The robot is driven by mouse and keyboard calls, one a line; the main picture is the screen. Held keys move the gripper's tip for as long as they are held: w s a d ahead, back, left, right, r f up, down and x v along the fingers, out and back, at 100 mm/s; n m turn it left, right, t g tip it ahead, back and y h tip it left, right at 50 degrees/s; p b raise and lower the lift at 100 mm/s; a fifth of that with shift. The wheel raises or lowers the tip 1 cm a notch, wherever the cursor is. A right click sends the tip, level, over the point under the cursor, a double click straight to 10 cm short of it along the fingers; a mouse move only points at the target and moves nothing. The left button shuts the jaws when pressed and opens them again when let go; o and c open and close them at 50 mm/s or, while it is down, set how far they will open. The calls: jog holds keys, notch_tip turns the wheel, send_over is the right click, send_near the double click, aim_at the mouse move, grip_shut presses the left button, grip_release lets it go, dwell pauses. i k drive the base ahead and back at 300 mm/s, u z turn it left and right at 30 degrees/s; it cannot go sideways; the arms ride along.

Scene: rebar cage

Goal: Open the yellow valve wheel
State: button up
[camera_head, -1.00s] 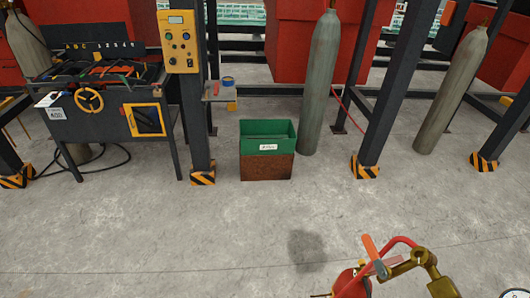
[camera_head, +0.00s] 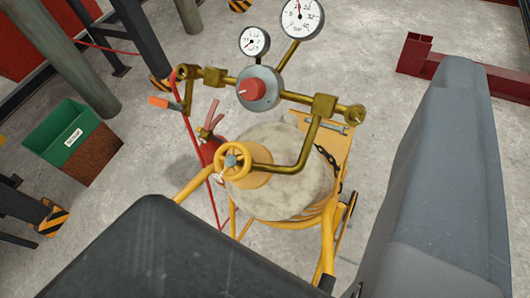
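The yellow valve wheel (camera_head: 232,161) is a small spoked handwheel with a grey hub. It sits in front of a yellow round fitting on top of a pale, stained cylinder (camera_head: 290,195), left of the middle of the view. A brass pipe (camera_head: 305,150) runs from the valve up to a regulator with a red knob (camera_head: 252,88) and two round gauges. I cannot make out my gripper's fingertips in this view. Dark grey parts, probably mine, fill the bottom and the right, and nothing of them is seen touching the wheel. Whether the valve is open or shut does not show.
The cylinder stands in a yellow cart frame (camera_head: 330,235) with a chain. A red hose and a red extinguisher-like body (camera_head: 212,150) are close on its left. A green bin (camera_head: 75,140) and posts stand further left. A red steel beam (camera_head: 450,68) lies back right.

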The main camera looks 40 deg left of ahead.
aim_at(231, 161)
jog(key=u, duration=0.05)
jog(key=k, duration=1.3)
jog(key=u, duration=1.25)
jog(key=i, duration=1)
jog(key=z, duration=0.1)
